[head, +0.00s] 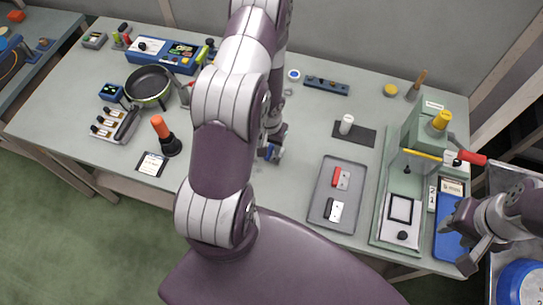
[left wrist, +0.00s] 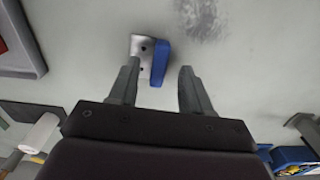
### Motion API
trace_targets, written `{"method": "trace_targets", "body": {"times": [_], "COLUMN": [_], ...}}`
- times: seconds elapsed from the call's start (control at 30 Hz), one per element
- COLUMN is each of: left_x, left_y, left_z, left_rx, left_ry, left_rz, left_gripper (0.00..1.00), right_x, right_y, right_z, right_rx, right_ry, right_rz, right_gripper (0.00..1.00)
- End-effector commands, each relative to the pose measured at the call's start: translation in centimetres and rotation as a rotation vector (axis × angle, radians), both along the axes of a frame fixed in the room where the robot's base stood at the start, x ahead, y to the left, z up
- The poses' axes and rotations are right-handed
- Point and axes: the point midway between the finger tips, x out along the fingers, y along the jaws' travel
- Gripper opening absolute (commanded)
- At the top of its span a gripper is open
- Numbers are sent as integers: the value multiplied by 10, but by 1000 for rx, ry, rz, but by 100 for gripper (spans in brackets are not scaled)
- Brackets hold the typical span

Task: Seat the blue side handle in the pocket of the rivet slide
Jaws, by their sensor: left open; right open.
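The blue side handle (head: 274,154) lies on the table in the middle of the head view, partly hidden by my left arm. In the left wrist view the blue handle (left wrist: 160,62) has a silver bracket with dark holes along its side. My left gripper (head: 268,146) is open above it. Its fingers (left wrist: 160,85) stand either side of the handle, with the left finger overlapping the bracket. What looks like the rivet slide (head: 389,225) is a pale plate with a black square frame on the green press base. My right gripper (head: 468,240) is open at the far right.
A grey tray (head: 318,213) holds red and black handles between the left gripper and the press (head: 416,135). A dark pad with a white cylinder (head: 346,124) is behind the tray. A pan (head: 149,84) stands at left.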

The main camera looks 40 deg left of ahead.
Motion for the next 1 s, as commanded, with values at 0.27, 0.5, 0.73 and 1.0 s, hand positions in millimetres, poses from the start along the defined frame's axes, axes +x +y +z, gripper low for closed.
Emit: {"method": "trace_targets", "body": {"times": [0.27,0.5,0.73,1.0], "left_x": [0,0,0,0], "left_y": [0,0,0,0], "left_z": [-20,-20,-20,2], "left_rx": [0,0,0,0], "left_ry": [-1,0,0,-1], "left_rz": [0,0,0,0], "left_gripper": [48,0,0,0], "right_x": [0,0,0,0], "right_y": [0,0,0,0], "right_z": [-14,-14,-14,3], "right_rx": [0,0,0,0], "right_ry": [0,0,0,0], "right_rz": [0,0,0,0], "right_gripper": [43,43,43,43]}}
